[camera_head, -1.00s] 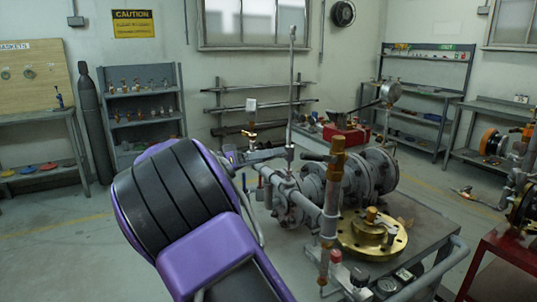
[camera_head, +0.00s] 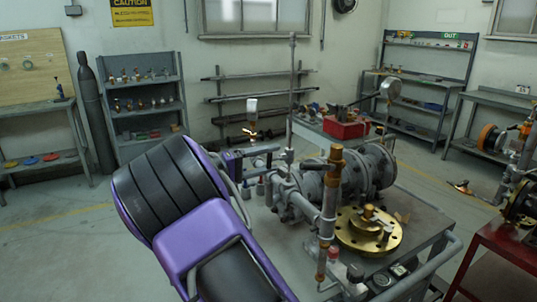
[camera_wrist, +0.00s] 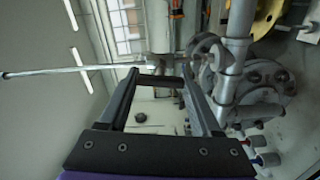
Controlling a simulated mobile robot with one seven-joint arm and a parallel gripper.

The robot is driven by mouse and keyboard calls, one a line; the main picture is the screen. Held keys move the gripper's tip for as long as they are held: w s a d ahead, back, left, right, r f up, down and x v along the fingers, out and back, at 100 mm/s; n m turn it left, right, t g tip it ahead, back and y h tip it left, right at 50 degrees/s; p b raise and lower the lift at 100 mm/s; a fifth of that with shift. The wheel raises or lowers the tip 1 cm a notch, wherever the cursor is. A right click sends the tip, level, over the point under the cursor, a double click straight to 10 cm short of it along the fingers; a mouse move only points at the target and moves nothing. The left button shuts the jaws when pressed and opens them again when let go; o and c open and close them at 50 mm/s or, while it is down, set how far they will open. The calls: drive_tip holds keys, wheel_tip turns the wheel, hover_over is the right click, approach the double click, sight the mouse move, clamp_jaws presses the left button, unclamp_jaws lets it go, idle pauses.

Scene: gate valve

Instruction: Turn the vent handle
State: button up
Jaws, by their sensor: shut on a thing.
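My gripper (camera_head: 266,156) reaches from the purple and black wrist to the left end of the grey valve assembly (camera_head: 300,205), beside the foot of a tall thin rod (camera_head: 291,95). In the wrist view, my gripper (camera_wrist: 158,76) has its two dark fingers apart, with a short grey bar (camera_wrist: 158,81) across their tips. It seems to be the vent handle, and the fingers are closed on it. The rod also shows in the wrist view (camera_wrist: 70,70), running left from the fingertips. The exact contact is too small to make out.
A brass flange (camera_head: 388,238) lies on the grey cart (camera_head: 425,218) right of an upright pipe (camera_head: 328,215). A red toolbox (camera_head: 346,129) stands behind the valve. A red table (camera_head: 487,270) is at the right. Open floor (camera_head: 60,250) lies at the left.

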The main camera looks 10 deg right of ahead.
drive_tip(key=shift+n, duration=0.5)
drive_tip(key=o, duration=1.4)
drive_tip(key=v, duration=1.7)
drive_tip(key=shift+a, duration=0.25)
drive_tip(key=shift+s, duration=0.1)
